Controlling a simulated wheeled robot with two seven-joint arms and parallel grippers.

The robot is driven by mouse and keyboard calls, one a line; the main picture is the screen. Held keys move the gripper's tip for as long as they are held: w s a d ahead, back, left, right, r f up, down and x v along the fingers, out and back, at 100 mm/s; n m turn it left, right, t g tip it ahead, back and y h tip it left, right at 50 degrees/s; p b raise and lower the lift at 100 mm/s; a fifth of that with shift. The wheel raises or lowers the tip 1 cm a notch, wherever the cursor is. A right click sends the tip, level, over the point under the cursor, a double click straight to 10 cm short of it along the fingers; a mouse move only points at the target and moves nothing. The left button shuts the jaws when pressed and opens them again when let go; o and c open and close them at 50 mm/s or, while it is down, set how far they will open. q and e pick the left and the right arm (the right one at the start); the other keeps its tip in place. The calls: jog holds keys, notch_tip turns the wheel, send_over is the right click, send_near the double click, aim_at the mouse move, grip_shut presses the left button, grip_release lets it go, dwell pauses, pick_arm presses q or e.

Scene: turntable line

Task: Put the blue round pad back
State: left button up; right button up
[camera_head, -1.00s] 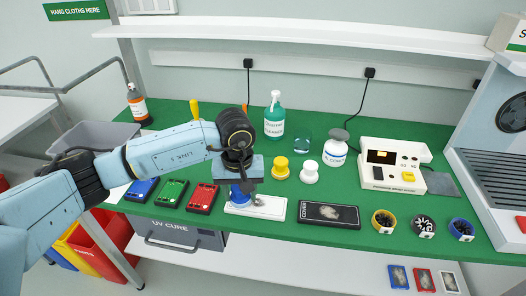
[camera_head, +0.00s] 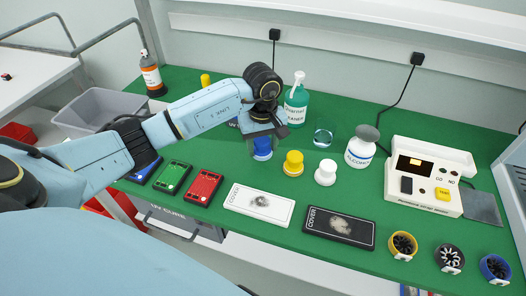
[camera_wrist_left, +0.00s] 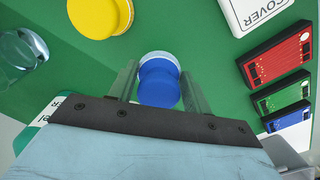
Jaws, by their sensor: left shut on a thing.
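The blue round pad (camera_head: 262,148) is at my left gripper (camera_head: 263,138), in line with the yellow and white pads on the green bench. The left wrist view shows the blue pad (camera_wrist_left: 159,82) between the two fingers (camera_wrist_left: 160,88), which are shut on it. Its pale underside rim shows there. I cannot tell whether it touches the bench. The yellow pad (camera_head: 293,163) and white pad (camera_head: 325,172) stand just to its right. My right gripper is not in view.
A white cover (camera_head: 259,204) and black cover (camera_head: 339,227) lie in front. Red (camera_head: 203,187) and green (camera_head: 172,178) devices lie to the left. The green bottle (camera_head: 297,101) stands close behind the gripper. A glass (camera_head: 323,138) and white bottle (camera_head: 361,150) stand to the right.

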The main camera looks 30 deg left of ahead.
aim_at(263, 152)
pick_arm(q)
jog(key=shift+f, duration=1.35)
jog(key=shift+f, duration=0.15)
jog(key=o, duration=1)
jog(key=shift+c, duration=0.2)
notch_tip(263, 152, up, 12)
jog(key=shift+r, duration=0.15)
